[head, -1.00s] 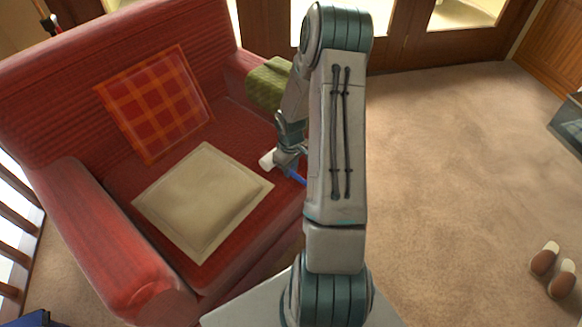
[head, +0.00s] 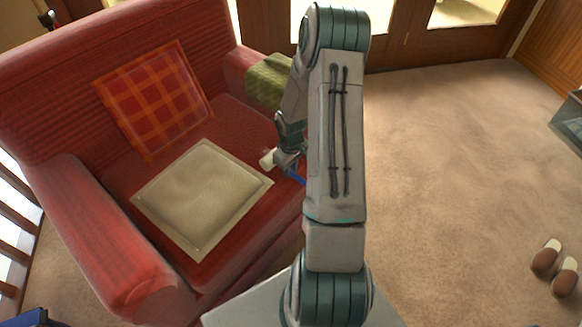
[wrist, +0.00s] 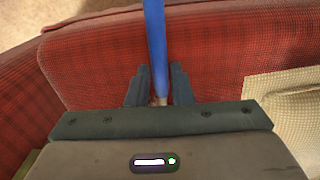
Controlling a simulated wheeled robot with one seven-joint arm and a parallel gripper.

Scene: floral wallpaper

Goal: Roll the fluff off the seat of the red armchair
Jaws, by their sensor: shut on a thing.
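The red armchair (head: 82,205) stands at the left in the head view, its seat partly covered by a beige square pad (head: 203,197). My gripper (wrist: 160,92) is shut on the blue handle (wrist: 155,40) of a lint roller. The roller's white head (head: 267,159) shows in the head view near the right side of the seat, beside the pad. In the wrist view the red seat (wrist: 220,60) lies below the fingers, with the pad (wrist: 295,110) at the right. I cannot make out any fluff. My arm hides part of the chair's right side.
A plaid cushion (head: 153,100) leans on the backrest. A green cloth (head: 268,82) lies over the right armrest. Slippers (head: 555,268) lie on the carpet at the right. The carpet (head: 450,170) between is clear.

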